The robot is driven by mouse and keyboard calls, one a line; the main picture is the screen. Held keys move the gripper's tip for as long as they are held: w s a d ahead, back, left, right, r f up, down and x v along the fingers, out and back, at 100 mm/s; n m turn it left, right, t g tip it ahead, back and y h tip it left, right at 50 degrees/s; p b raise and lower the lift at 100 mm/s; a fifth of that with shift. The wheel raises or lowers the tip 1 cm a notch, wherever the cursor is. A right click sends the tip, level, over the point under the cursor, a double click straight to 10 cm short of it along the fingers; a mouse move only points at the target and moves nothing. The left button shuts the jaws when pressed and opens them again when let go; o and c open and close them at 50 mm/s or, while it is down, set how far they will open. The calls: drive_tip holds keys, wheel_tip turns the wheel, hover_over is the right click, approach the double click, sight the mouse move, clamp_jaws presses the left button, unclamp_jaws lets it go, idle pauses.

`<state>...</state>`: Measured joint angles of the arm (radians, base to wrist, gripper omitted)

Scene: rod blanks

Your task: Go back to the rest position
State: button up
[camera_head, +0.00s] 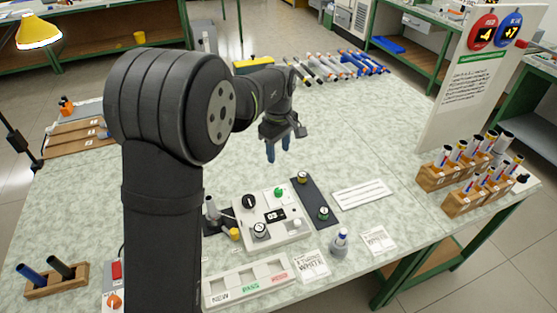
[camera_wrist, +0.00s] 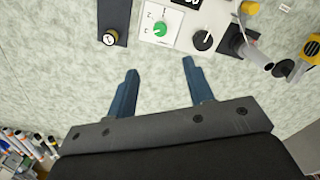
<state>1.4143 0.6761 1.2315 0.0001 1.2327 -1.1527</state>
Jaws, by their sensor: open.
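My gripper (camera_head: 278,150) hangs above the table in the head view, behind the control box with the knobs, and points down. In the wrist view my gripper (camera_wrist: 158,85) has its two blue fingers spread wide apart, with only bare table between them. It holds nothing and touches nothing that I can see. The light speckled tabletop (camera_head: 345,125) spreads out below it.
The control box (camera_head: 270,215) and a dark plate (camera_head: 315,203) stand in front of my gripper. A row of rods (camera_head: 335,66) lies at the back. Wooden racks of rods (camera_head: 465,175) and a sign board (camera_head: 480,85) stand at right. The table's right middle is clear.

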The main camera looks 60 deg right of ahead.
sight(278, 190)
drive_tip(key=shift+r, duration=0.3)
wheel_tip(278, 190, down, 18)
drive_tip(key=shift+r, duration=0.25)
idle(0.4)
